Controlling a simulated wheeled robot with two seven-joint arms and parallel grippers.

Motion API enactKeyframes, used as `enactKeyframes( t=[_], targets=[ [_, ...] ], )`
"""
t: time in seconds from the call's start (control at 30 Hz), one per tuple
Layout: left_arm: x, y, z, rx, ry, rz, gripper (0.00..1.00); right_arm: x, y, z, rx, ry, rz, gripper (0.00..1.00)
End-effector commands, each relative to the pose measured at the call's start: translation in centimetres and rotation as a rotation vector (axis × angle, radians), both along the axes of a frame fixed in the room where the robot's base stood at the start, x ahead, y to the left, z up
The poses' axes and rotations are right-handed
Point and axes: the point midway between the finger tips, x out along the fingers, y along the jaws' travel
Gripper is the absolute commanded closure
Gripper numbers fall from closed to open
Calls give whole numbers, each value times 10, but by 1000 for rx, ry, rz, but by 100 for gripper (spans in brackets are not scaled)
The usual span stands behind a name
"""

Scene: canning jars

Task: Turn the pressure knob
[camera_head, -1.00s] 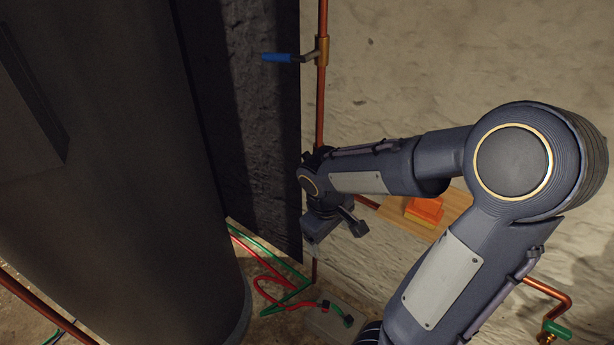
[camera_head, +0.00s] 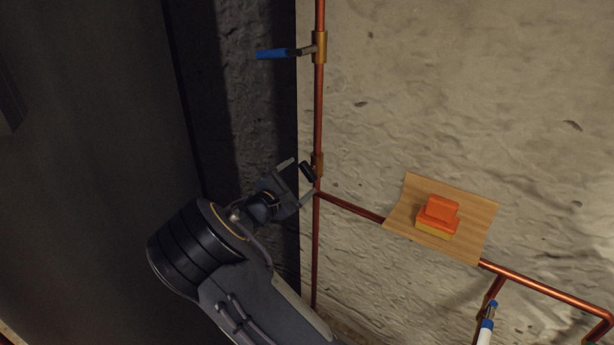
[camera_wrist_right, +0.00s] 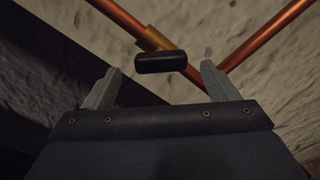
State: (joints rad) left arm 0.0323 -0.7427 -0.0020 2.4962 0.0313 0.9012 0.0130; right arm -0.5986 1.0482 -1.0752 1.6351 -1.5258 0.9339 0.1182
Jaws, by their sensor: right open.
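The pressure knob is a small black rounded bar on a brass fitting of the upright copper pipe. It shows in the head view (camera_head: 308,171) and in the right wrist view (camera_wrist_right: 161,62). My right gripper (camera_head: 301,178) is open at the knob, with its fingers to either side of it in the head view. In the wrist view the knob lies ahead of and between the two grey fingertips (camera_wrist_right: 160,75), with a gap to each. I cannot tell how deep it sits between them. My left gripper is not in view.
A blue-handled valve (camera_head: 277,54) sits higher on the same copper pipe (camera_head: 319,110). A wooden shelf (camera_head: 407,199) with an orange and yellow block (camera_head: 438,216) is to the right. Another pipe with a blue and white fitting (camera_head: 487,327) is lower right.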

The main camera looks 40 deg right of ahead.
Motion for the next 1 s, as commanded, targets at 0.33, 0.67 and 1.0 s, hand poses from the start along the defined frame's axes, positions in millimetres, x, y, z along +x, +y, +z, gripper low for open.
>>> enactKeyframes(
  t=[0.33, 0.67, 1.0],
  targets=[
    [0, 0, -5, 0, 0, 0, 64, 11, -40, -1, 1, 0, -1, 20],
    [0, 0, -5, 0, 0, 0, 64, 11, -42, 0, 1, 0, -1, 25],
    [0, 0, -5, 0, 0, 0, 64, 11, -42, -1, 3, 1, -1, 64]
  ],
)
